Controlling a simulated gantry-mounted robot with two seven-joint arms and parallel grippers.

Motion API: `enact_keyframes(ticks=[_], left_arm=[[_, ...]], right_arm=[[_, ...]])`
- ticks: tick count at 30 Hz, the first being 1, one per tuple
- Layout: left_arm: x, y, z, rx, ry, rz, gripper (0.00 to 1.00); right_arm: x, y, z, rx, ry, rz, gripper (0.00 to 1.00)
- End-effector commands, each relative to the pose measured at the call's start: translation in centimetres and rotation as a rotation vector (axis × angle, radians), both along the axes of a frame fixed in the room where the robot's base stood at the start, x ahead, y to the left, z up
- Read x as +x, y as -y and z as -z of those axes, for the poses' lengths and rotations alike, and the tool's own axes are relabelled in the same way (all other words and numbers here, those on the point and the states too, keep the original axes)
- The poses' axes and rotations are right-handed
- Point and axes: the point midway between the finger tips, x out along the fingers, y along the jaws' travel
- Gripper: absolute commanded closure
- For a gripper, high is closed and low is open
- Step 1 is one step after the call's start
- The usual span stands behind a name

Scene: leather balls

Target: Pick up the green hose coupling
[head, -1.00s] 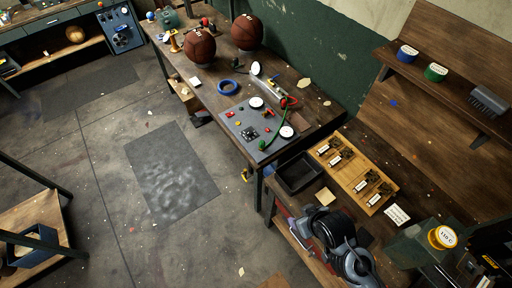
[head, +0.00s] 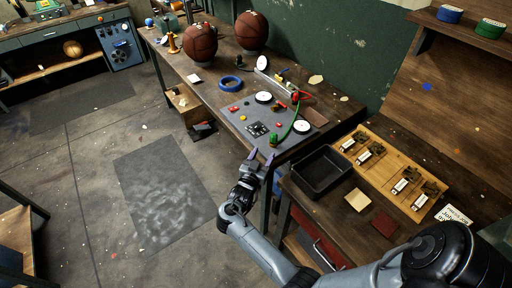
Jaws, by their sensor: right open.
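The green hose coupling (head: 273,141) sits at the near end of a thin green hose (head: 290,124), at the front edge of the grey panel (head: 240,111) on the workbench. I cannot tell whether a finger touches the coupling. My left gripper is not in view.
White discs (head: 302,127) and a red fitting (head: 296,96) lie near the hose. A black tray (head: 321,172) stands on the lower bench at right. Two basketballs (head: 200,42) and a blue ring (head: 230,84) are farther back. The floor at left is open.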

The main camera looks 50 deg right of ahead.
Motion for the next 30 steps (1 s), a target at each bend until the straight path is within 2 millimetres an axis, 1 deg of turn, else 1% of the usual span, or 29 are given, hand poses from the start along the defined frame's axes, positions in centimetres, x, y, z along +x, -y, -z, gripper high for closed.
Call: enact_keyframes(ticks=[1, 5, 12, 20, 26, 30], left_arm=[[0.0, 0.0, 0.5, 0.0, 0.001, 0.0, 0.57], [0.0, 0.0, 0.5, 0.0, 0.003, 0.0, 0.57], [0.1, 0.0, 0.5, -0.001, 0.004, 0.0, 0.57], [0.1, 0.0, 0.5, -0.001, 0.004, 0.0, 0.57], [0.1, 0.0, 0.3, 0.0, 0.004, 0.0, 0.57], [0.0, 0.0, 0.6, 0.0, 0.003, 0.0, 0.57]], right_arm=[[0.0, 0.2, 0.4, -0.011, -0.003, 0.013, 0.41], [0.2, 1.5, 0.2, -0.027, -0.005, 0.027, 0.41], [0.9, 4.5, 0.1, -0.026, -0.006, 0.025, 0.41], [1.1, 5.9, 0.0, -0.025, -0.004, 0.025, 0.41], [1.2, 8.4, -0.5, -0.026, -0.006, 0.024, 0.41], [1.5, 9.9, -0.4, -0.024, -0.005, 0.025, 0.41]])
